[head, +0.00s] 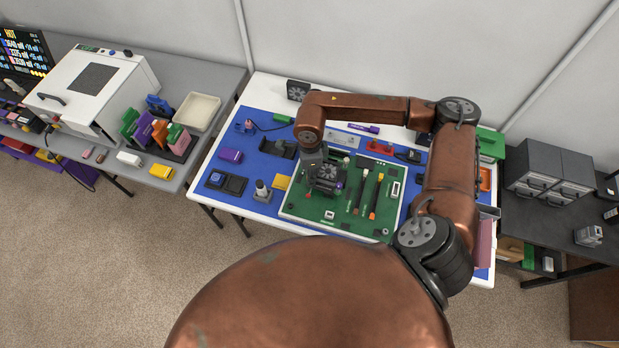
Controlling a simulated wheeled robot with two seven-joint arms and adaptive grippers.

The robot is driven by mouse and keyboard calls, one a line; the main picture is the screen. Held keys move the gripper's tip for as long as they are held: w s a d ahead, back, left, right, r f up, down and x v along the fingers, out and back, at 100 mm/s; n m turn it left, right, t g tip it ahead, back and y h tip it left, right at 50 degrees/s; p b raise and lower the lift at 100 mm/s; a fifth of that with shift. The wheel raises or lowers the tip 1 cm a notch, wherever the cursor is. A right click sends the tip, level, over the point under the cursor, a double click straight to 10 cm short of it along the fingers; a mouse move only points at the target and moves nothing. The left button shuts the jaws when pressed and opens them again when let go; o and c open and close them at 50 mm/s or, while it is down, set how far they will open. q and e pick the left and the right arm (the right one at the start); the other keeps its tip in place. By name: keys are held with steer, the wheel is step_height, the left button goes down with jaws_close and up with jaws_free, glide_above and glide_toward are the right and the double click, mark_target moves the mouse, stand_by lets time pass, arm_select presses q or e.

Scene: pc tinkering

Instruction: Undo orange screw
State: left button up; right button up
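The green circuit board (308,211) lies on the blue mat on the table. A dark fan (328,172) sits on its upper left part. My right arm comes in from the right and bends over the table. Its gripper (323,186) points down at the fan area, and I cannot tell whether it touches anything or how its fingers stand. I cannot make out an orange screw; the gripper may hide it, or it is too small to see. An orange-tipped strip (375,198) stands on the board. My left gripper is not in view.
A grey side table with a white box (92,92) is at left. Dark drawers (548,172) stand at right.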

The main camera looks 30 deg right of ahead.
step_height(320, 180, up, 6)
steer(key=p, duration=0.3)
stand_by(0.3)
step_height(320, 180, up, 12)
stand_by(0.5)
